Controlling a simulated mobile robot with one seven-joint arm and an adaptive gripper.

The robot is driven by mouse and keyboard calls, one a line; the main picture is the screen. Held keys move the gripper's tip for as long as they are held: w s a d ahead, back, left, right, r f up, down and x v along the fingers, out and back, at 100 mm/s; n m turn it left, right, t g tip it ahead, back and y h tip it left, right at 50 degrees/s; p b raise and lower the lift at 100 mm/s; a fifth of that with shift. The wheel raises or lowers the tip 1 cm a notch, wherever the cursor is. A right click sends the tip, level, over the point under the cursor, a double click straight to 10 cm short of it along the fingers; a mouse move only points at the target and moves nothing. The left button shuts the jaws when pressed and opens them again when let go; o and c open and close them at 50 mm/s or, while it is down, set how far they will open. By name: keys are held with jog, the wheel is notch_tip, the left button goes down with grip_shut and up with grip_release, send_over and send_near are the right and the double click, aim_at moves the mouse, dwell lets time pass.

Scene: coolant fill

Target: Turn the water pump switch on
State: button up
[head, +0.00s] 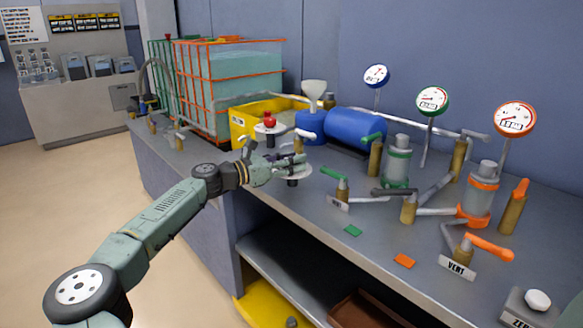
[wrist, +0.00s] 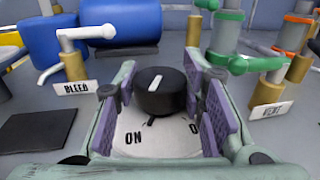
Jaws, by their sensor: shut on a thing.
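The switch is a black round knob (wrist: 160,92) with a white pointer line, set over a white dial plate (wrist: 140,138). The plate reads "ON" at its left; the label at its right is partly hidden and only "O" shows. The pointer line stands almost straight up in the wrist view, leaning slightly right. My gripper (wrist: 163,100) is around the knob, one purple-padded finger on each side, and is shut on it. In the head view my gripper (head: 296,164) covers the knob, and the white plate (head: 303,175) shows beneath at the bench's front edge.
A "BLEED" valve (wrist: 72,55) stands left of the knob and a "VENT" valve (wrist: 270,80) right. A red knob (head: 270,119) on another white plate, a yellow bin (head: 240,125) and a blue tank (head: 355,128) are behind. Green-handled valves (head: 342,188) crowd the right.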

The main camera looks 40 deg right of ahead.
jog(key=shift+w+r+m+g+y+b, duration=0.1)
jog(key=shift+m+g+y+b, duration=0.3)
jog(key=shift+m+g+b, duration=0.9)
jog(key=shift+r+g+p, duration=0.2)
jog(key=shift+g+p, duration=0.2)
jog(key=shift+g, duration=0.5)
jog(key=o, duration=0.9)
jog(key=shift+d, duration=0.1)
jog(key=shift+c, duration=0.2)
jog(key=o, duration=0.3)
jog(key=shift+f, duration=0.15)
jog(key=v, duration=1.2)
